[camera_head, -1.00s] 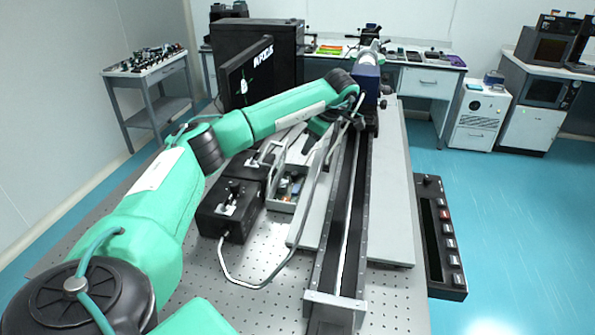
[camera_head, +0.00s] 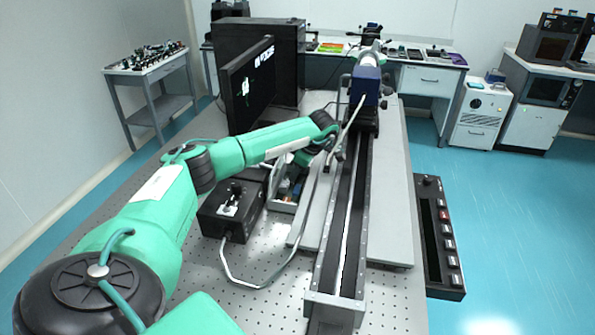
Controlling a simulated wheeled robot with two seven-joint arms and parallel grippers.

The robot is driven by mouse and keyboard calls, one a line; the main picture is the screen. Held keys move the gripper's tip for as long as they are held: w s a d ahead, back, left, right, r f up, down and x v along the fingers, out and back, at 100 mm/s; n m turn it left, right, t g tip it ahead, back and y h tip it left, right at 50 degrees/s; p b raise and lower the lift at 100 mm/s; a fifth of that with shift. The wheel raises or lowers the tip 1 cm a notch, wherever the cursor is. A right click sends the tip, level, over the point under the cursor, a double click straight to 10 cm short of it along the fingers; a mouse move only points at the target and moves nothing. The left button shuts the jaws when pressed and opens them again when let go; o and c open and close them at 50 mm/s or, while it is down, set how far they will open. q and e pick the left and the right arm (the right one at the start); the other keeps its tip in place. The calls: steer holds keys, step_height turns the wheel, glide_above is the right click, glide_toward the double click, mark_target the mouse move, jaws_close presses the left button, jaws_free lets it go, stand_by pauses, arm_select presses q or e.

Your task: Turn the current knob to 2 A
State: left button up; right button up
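A black control box (camera_head: 229,218) with a small knob or switch on its top (camera_head: 235,188) stands on the perforated table, left of the rail. A grey cable leads from its front. I cannot tell whether this is the current knob, and no scale or reading is legible. My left arm reaches from the lower left over the table, passing just behind the box. My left gripper (camera_head: 333,152) is at the arm's far end, beside the rail. Its fingers are small and partly hidden by the wrist, so its opening is unclear. My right gripper is not in view.
A long dark rail (camera_head: 343,230) runs down the table and carries a blue device (camera_head: 366,84) at its far end. A monitor (camera_head: 248,85) stands behind my arm. A grey tray (camera_head: 283,205) with small parts lies right of the box. A black button panel (camera_head: 440,240) is at the right edge.

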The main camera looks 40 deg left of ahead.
arm_select(q)
jaws_close()
steer(key=shift+r+m, duration=0.15)
steer(key=shift+m, duration=0.35)
steer(key=shift+s+m+t+p, duration=0.1)
steer(key=shift+m+t+p, duration=0.25)
steer(key=shift+m+t, duration=0.9)
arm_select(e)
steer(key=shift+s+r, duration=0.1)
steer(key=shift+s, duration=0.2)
arm_select(q)
steer(key=shift+m+g, duration=0.45)
steer(key=shift+c, duration=0.5)
jaws_free()
steer(key=shift+o, duration=0.5)
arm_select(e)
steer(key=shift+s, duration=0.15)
